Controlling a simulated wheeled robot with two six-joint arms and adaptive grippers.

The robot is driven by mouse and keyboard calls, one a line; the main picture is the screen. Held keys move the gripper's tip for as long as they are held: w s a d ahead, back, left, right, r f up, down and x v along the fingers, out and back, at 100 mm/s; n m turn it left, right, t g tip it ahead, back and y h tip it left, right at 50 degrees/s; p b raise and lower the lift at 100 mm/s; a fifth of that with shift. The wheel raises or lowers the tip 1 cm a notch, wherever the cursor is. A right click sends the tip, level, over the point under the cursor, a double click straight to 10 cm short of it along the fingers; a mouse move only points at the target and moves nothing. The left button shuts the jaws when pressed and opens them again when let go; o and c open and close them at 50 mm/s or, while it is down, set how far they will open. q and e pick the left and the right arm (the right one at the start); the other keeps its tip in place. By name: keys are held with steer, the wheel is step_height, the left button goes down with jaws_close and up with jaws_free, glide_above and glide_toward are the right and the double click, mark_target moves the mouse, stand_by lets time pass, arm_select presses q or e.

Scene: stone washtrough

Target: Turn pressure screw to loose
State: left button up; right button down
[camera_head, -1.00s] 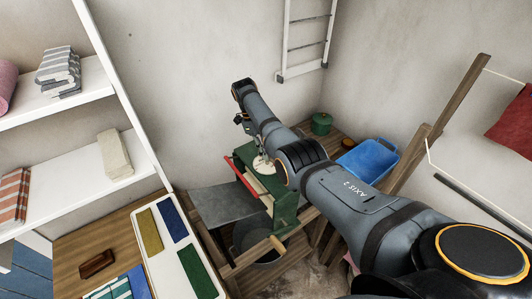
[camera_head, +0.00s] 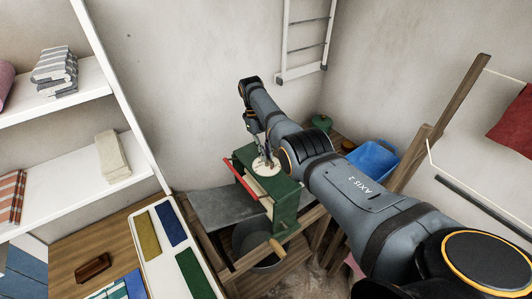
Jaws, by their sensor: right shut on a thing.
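The green mangle (camera_head: 286,196) stands on a wooden frame in the middle of the head view. A round cream plate (camera_head: 259,168) is on its top, and a red bar (camera_head: 244,180) runs along its front. My right gripper (camera_head: 266,158) points down over the plate, shut on the pressure screw. The fingers and my arm hide most of the screw, so its turn cannot be read. My left gripper is out of view.
A blue tub (camera_head: 370,159) and a green pot (camera_head: 322,122) stand behind my right arm. A tray (camera_head: 151,240) with coloured cloths lies at lower left, beside shelves of folded towels. A wooden post (camera_head: 461,92) rises at right.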

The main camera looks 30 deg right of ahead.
steer(key=shift+r, duration=0.1)
steer(key=c, duration=1.4)
jaws_free()
